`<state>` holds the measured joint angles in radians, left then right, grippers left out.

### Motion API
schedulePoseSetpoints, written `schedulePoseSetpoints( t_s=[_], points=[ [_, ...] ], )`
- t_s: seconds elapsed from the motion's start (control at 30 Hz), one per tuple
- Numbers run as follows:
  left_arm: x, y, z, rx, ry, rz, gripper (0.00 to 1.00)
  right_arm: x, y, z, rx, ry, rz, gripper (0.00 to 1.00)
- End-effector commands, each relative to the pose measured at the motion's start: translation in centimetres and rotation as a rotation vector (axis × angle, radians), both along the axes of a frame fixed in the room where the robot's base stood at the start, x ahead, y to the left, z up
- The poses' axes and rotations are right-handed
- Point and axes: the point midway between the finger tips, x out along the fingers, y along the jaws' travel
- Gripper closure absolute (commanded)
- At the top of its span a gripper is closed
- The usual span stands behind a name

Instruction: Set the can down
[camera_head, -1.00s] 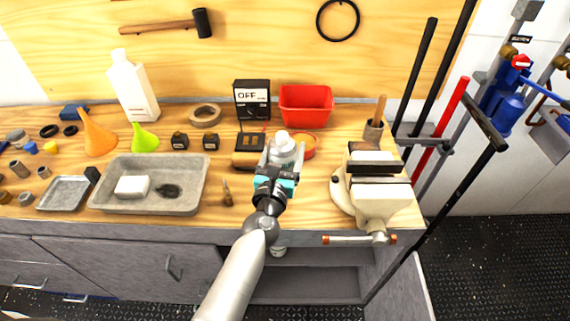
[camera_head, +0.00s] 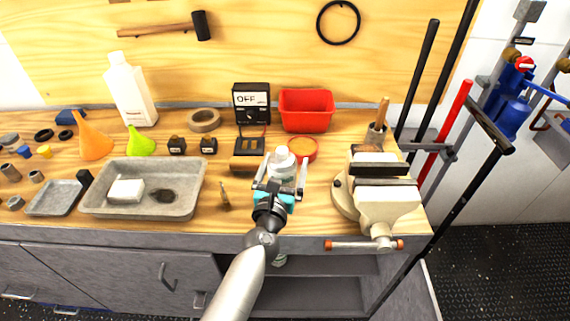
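The can (camera_head: 281,165), whitish with a pale cap, appears upright over the front middle of the wooden bench (camera_head: 320,215), left of the vise. My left gripper (camera_head: 284,172) comes up from the bottom of the picture with its two fingers on either side of the can. The fingers look spread, with a gap between the right finger and the can. The can's lower part is hidden behind the gripper, so its contact with the bench top does not show. My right gripper is not in view.
An orange-rimmed round container (camera_head: 303,149) is close behind the can. A red bin (camera_head: 306,110) and a meter (camera_head: 252,103) stand farther back. The vise (camera_head: 378,190) is at the right, a grey tray (camera_head: 187,205) at the left. Some bench near the front edge is bare.

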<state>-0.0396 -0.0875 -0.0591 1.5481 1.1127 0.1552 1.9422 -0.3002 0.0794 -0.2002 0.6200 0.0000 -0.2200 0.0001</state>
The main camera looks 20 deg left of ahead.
Motion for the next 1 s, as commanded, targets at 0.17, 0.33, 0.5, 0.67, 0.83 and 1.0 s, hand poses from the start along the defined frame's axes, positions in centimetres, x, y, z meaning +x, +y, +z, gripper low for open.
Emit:
schedulePoseSetpoints(
  t_s=[0.17, 0.33, 0.5, 0.67, 0.83, 1.0],
  points=[
    [0.0, 0.0, 0.0, 0.0, 0.0, 0.0, 0.0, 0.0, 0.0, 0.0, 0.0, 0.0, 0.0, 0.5],
    [0.0, 0.0, 0.3, 0.0, 0.001, 0.0, 0.0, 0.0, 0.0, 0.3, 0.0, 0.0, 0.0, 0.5],
    [-1.8, -0.1, 0.2, 0.0, 0.002, 0.0, 0.0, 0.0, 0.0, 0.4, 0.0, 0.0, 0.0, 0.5],
    [-4.5, -0.4, 0.1, 0.0, 0.003, 0.0, 0.0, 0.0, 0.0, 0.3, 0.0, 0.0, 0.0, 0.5],
    [-7.4, -0.6, 0.1, 0.001, 0.002, -0.001, 0.0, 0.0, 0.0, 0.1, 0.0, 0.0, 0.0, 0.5],
    [-9.9, -0.9, 0.1, 0.0, 0.002, -0.002, 0.0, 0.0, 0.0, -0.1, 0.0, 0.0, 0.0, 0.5]
  ],
)
